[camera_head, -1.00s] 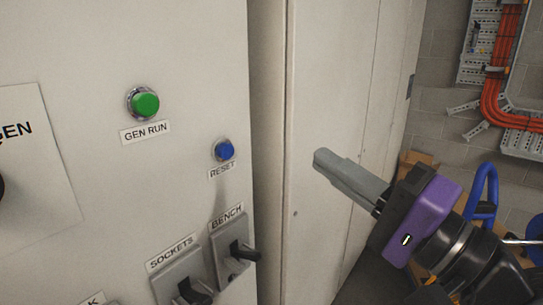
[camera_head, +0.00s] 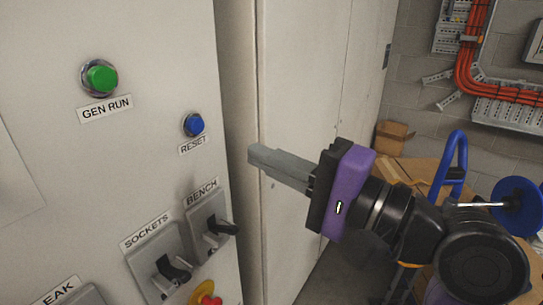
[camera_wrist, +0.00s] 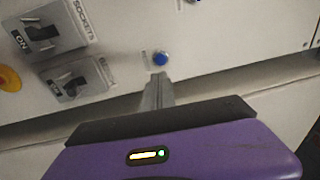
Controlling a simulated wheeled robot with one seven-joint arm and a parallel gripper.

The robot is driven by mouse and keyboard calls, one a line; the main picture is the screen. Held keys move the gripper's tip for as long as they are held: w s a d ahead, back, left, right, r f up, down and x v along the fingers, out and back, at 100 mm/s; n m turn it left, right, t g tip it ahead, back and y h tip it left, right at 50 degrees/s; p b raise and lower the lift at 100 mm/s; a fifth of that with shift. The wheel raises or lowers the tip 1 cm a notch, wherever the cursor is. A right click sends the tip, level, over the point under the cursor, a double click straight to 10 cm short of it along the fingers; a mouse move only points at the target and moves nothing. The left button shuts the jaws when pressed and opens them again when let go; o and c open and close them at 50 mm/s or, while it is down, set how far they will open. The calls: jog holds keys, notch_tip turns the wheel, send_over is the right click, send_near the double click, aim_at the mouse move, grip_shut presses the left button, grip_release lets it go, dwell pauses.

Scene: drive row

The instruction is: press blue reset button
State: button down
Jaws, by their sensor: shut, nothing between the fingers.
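The blue reset button (camera_head: 193,125) is round with a metal collar and sits on the pale panel above a label reading RESET. It also shows in the wrist view (camera_wrist: 160,58), just beyond the fingertips. My gripper (camera_head: 252,153) is shut and empty, its grey fingers pointing left toward the panel. In the head view the fingertips are right of the button and slightly lower, apart from it. In the wrist view the fingers (camera_wrist: 158,80) line up just below the button. I cannot tell the exact gap in depth.
A green GEN RUN button (camera_head: 101,77) is up and left. Below are the BENCH switch (camera_head: 213,228), the SOCKETS switch (camera_head: 165,270) and a red knob on yellow (camera_head: 205,298). A tall cabinet (camera_head: 310,80) stands right of the panel. A cardboard box (camera_head: 393,138) and a blue-handled trolley (camera_head: 455,165) are behind.

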aim_at(198, 128)
jog(key=p+x, duration=0.1)
jog(key=x, duration=0.9)
jog(key=shift+w+a, duration=0.15)
jog(key=shift+a, duration=0.05)
